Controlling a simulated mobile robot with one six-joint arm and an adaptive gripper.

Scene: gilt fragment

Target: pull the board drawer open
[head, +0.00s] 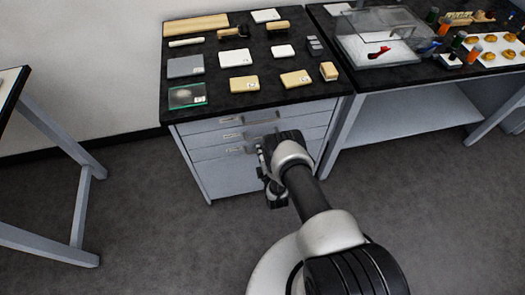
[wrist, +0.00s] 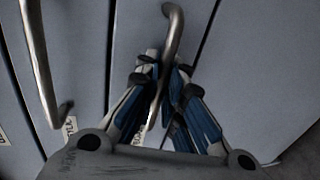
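A grey cabinet (head: 205,181) holds a stack of drawers with bar handles, under a black top. In the wrist view, the drawer front (wrist: 134,32) between two seams carries a metal bar handle (wrist: 173,22). My gripper (wrist: 167,66) has one finger on each side of this bar, and both fingertips appear to press against it. In the head view, my gripper (head: 270,172) is at the cabinet front and hides part of the lower drawers. The drawer fronts look flush.
A second handle (wrist: 40,70) is on the neighbouring drawer. The cabinet top bears several boards, blocks and brushes, with a glass plate (head: 187,95) near its front edge. A bench with a clear case (head: 380,40) adjoins at right. The floor (head: 150,215) at left is clear.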

